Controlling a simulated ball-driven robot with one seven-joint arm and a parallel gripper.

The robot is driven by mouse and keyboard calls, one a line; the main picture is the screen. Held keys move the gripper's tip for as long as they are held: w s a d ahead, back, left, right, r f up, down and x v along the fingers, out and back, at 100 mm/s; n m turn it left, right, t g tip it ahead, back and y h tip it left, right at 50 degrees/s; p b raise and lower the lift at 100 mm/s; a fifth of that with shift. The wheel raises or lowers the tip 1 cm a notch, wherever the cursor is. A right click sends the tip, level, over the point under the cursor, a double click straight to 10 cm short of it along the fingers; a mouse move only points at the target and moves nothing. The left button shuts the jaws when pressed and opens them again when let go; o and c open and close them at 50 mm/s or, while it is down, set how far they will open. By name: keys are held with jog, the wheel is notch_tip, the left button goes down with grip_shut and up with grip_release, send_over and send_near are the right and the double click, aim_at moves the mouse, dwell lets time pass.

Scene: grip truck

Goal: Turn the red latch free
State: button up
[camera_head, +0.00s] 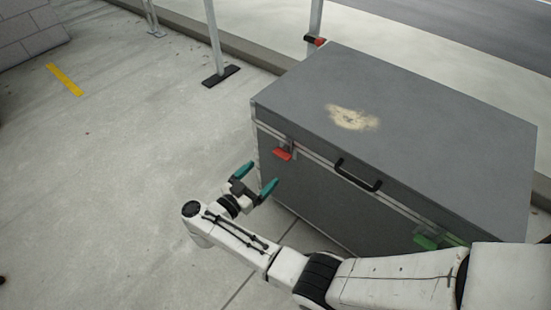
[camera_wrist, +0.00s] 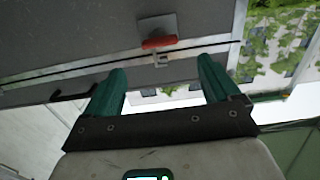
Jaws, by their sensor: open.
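The red latch (camera_head: 282,154) sits on the front face of a large grey case (camera_head: 420,105), near its left end and just below the lid seam. It also shows in the wrist view as a red bar (camera_wrist: 159,42) on a grey plate, beyond the fingertips and roughly midway between them. My gripper (camera_head: 256,176) has teal fingers spread apart with nothing between them. It is in front of the case's left end, a little below and left of the latch, and apart from it. The wrist view shows both fingers (camera_wrist: 161,78) open.
A green latch (camera_head: 426,242) is at the right of the case front, partly near my arm. A black handle (camera_head: 358,175) sticks out between the latches. A post on a black foot (camera_head: 221,76) stands behind left.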

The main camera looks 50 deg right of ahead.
aim_at(280, 156)
jog(key=d+b, duration=0.1)
jog(key=d, duration=0.8)
jog(key=shift+w+d, duration=0.15)
jog(key=c, duration=1.1)
jog(key=shift+o, duration=0.2)
